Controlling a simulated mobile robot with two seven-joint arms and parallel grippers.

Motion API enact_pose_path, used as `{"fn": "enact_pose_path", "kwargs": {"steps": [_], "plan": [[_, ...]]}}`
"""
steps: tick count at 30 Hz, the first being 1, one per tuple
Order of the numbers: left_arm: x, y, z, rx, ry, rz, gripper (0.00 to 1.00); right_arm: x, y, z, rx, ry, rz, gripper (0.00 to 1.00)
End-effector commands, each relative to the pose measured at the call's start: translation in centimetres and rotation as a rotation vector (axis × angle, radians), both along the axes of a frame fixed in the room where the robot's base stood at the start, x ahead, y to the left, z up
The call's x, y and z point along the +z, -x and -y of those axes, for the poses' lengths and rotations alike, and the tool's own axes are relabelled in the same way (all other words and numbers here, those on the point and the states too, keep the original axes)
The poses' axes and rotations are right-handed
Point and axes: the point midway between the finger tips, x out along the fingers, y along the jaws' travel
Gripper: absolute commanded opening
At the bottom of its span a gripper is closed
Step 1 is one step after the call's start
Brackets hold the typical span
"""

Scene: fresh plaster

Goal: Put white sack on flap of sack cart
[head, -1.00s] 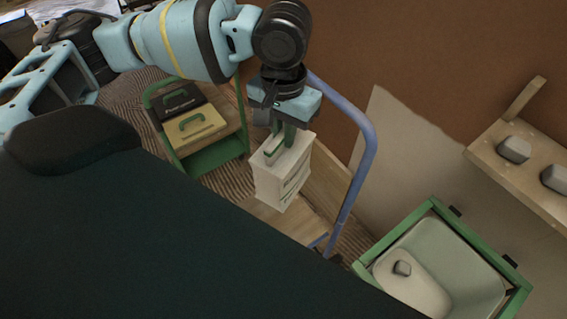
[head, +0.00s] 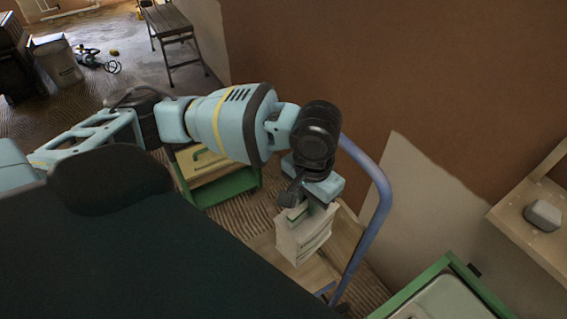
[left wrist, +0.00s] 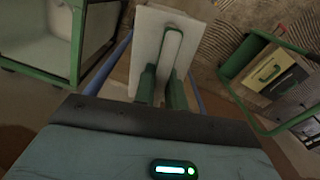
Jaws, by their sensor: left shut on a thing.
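In the left wrist view, the green fingers (left wrist: 161,88) close around the handle of the sack (left wrist: 148,35). The sack cart has a bent blue tube frame (head: 378,215), just right of the sack. Its wooden flap (head: 268,247) shows below and beside the sack. I cannot tell whether the sack's bottom touches it. My right gripper is not in view.
A green-framed trolley (head: 222,190) with cases stands behind the sack. A green-rimmed tub (head: 440,295) is at front right, below a wooden shelf (head: 520,225) with a grey block (head: 543,214). A bench (head: 172,30) and a white bag (head: 55,60) stand far back.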

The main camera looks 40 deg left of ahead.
Motion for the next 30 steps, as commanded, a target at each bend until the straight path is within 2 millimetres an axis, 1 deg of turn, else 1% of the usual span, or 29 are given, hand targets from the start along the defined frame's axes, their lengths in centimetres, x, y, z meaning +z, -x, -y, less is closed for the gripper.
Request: {"fn": "enact_pose_path", "kwargs": {"steps": [1, 10, 18, 24, 27, 30], "plan": [[-1.2, 0.4, 0.5, -0.019, 0.006, -0.002, 0.0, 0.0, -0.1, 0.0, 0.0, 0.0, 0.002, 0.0], [-7.7, 2.4, 2.5, -0.116, 0.013, 0.003, 0.0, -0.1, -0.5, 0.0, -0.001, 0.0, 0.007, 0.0], [-13.2, 5.4, 4.1, -0.182, 0.018, 0.0, 0.0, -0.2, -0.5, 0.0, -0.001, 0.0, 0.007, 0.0], [-16.5, 8.0, 4.9, -0.216, 0.016, -0.004, 0.0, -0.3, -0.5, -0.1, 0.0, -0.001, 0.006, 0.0], [-17.7, 9.0, 5.1, -0.227, 0.013, -0.006, 0.0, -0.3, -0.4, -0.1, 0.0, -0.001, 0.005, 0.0], [-18.5, 9.7, 5.3, -0.235, 0.011, -0.007, 0.0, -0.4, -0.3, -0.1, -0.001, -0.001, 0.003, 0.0]]}}
